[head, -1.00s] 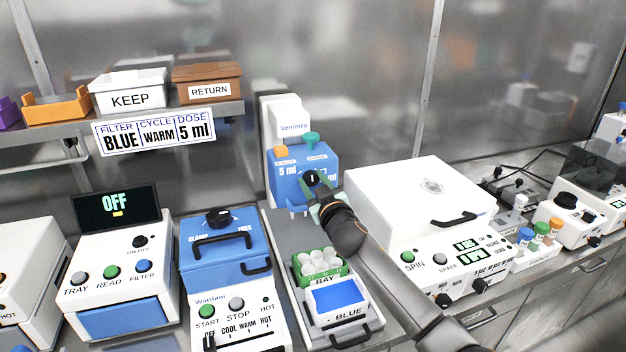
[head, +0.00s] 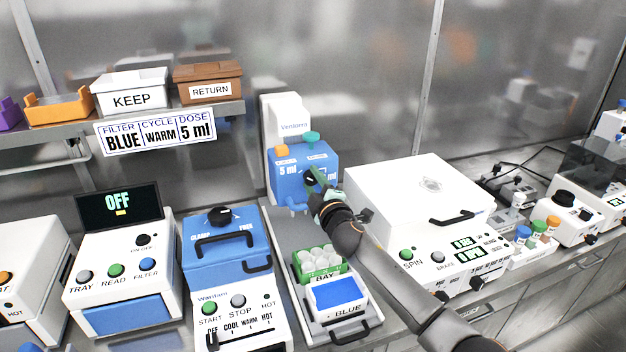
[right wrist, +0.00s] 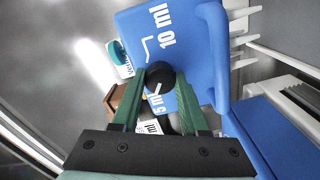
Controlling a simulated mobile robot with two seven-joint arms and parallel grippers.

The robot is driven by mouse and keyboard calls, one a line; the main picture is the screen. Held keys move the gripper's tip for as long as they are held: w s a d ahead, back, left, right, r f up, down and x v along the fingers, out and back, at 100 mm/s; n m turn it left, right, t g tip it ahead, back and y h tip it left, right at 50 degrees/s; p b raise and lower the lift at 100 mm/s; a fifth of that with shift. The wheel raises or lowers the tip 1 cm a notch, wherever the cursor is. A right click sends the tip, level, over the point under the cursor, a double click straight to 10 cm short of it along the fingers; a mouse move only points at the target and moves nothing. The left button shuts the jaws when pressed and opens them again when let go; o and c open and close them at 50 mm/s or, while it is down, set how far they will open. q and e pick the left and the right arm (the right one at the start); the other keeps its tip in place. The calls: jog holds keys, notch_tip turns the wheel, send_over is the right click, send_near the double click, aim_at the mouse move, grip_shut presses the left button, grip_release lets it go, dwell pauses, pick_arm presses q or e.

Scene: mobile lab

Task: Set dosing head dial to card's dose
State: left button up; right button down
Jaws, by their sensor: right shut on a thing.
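The blue dosing head (head: 288,190) stands at the back centre, with "5 ml" printed on the left of its face and another ml label on the right. Its black dial (head: 310,182) is partly hidden by my right gripper (head: 316,184). In the right wrist view the green fingers of the gripper (right wrist: 160,90) are shut on the black dial (right wrist: 161,74). A white mark on the dial points towards the "5 ml" print there, away from "10 ml". The card (head: 155,131) on the shelf edge reads FILTER BLUE, CYCLE WARM, DOSE 5 ml. My left gripper is out of view.
A tray with a green rack of white caps (head: 318,262) and a blue-topped box (head: 338,294) lies below the dosing head. The blue-lidded Warifant unit (head: 225,250) stands to its left. A white centrifuge (head: 415,200) stands close on the right, beside my right arm.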

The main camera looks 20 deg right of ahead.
jog(key=shift+n, duration=0.6)
jog(key=shift+c, duration=2.1)
grip_release()
jog(key=s, duration=1.2)
jog(key=shift+s+d, duration=0.25)
jog(key=shift+f, duration=0.1)
